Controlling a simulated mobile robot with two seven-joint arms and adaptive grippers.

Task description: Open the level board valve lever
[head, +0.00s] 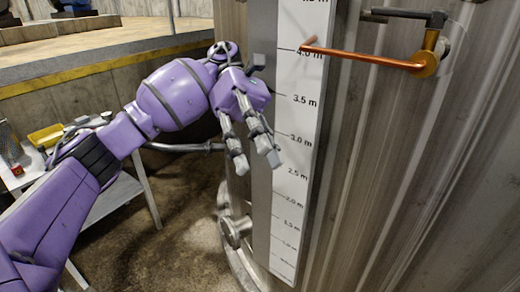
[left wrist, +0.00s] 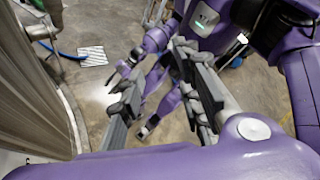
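The level board (head: 298,130) is a tall white scale with metre marks on the tank. At the upper right is a valve with a dark horizontal lever handle (head: 405,15), a brass body (head: 425,64) and a copper-coloured pipe (head: 365,57) running left across the board. My left gripper (head: 257,162) is empty and open, its fingers pointing down in front of the board's left edge, below and left of the valve and apart from it. Its spread fingers also show in the left wrist view (left wrist: 163,112). Purple parts of my body show behind them; my right gripper cannot be made out clearly.
The ribbed metal tank wall (head: 430,190) fills the right side. A round flanged fitting (head: 236,230) sticks out low on the tank. A small table (head: 125,192) with a yellow tray (head: 46,136) stands at the left, below a concrete ledge with a yellow edge (head: 110,62).

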